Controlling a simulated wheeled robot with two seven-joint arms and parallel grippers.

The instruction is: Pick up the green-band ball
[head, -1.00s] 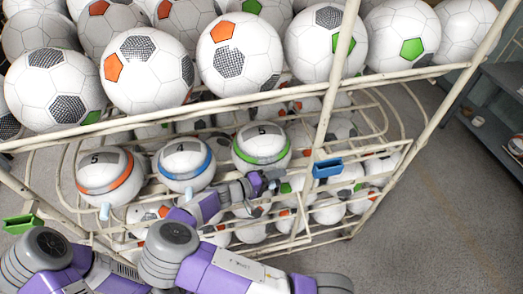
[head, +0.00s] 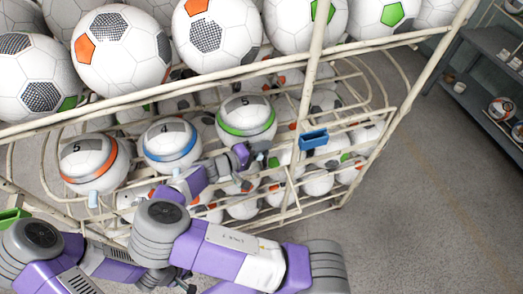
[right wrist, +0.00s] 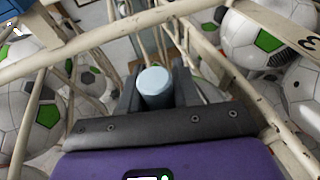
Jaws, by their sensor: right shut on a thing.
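The green-band ball (head: 246,112) is white with a green ring and a "5" on a grey patch. It sits at the right end of a row of three banded balls in the rack. My right gripper (head: 256,157) is just below it. In the right wrist view its fingers (right wrist: 157,92) are shut on a pale blue cylinder (right wrist: 154,80); similar pale pegs show beneath the other banded balls.
A blue-band ball (head: 172,139) and an orange-band ball (head: 90,155) stand to the left. Cream rack bars surround the row, with soccer balls above and below. A blue clip (head: 314,139) is on the bar at right. Open floor (head: 420,210) and a grey shelf lie further right.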

